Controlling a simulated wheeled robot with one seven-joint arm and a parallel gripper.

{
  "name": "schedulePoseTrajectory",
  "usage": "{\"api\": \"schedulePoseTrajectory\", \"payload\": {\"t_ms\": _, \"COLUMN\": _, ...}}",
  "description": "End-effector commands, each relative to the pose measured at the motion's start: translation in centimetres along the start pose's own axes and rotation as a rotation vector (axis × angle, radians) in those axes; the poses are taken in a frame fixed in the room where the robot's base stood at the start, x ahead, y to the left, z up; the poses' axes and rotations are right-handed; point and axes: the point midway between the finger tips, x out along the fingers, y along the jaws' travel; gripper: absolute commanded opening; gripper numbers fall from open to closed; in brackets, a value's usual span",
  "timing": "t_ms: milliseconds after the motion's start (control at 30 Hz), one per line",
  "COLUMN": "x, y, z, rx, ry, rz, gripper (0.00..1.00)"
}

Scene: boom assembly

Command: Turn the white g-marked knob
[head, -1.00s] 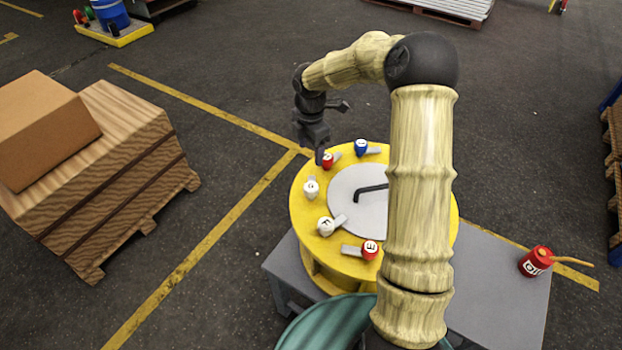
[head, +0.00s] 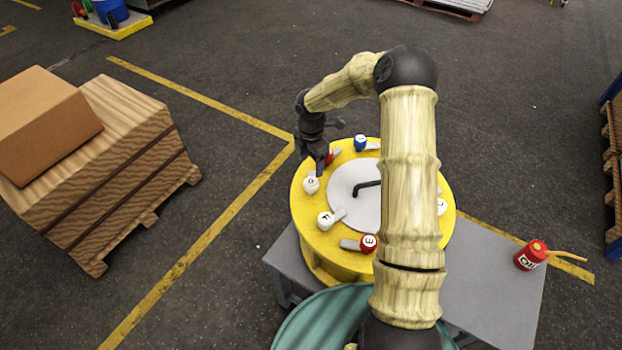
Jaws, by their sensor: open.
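The white g-marked knob (head: 311,185) sits at the left rim of the round yellow drum top (head: 307,225). My gripper (head: 319,171) is open and points down at the knob's upper right side, very close to it. I cannot tell whether the fingers touch it. A red knob (head: 330,158) just behind is partly hidden by my gripper. A white F-marked knob (head: 326,221) lies nearer the front, with its grey lever to the upper right.
A red E-marked knob (head: 369,243) and a blue knob (head: 361,143) also sit on the drum. A grey disc (head: 345,190) with a black bent handle (head: 366,185) fills its middle. A red oil can (head: 531,255) stands on the grey table (head: 482,285).

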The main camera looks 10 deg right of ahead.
Motion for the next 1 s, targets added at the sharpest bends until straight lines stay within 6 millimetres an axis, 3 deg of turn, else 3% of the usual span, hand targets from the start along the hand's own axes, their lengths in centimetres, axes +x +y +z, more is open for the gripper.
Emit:
{"api": "schedulePoseTrajectory", "payload": {"t_ms": 400, "x": 6.8, "y": -0.1, "z": -0.2, "rx": -0.002, "ry": 0.003, "rz": -0.003, "gripper": 0.64}}
{"api": "schedulePoseTrajectory", "payload": {"t_ms": 600, "x": 9.1, "y": 0.0, "z": -0.1, "rx": 0.0, "ry": 0.001, "rz": -0.001, "gripper": 0.64}}
{"api": "schedulePoseTrajectory", "payload": {"t_ms": 967, "x": 9.8, "y": 0.0, "z": -0.1, "rx": 0.0, "ry": 0.0, "rz": 0.001, "gripper": 0.64}}
{"api": "schedulePoseTrajectory", "payload": {"t_ms": 1000, "x": 9.8, "y": 0.0, "z": -0.1, "rx": 0.0, "ry": 0.0, "rz": 0.001, "gripper": 0.6}}
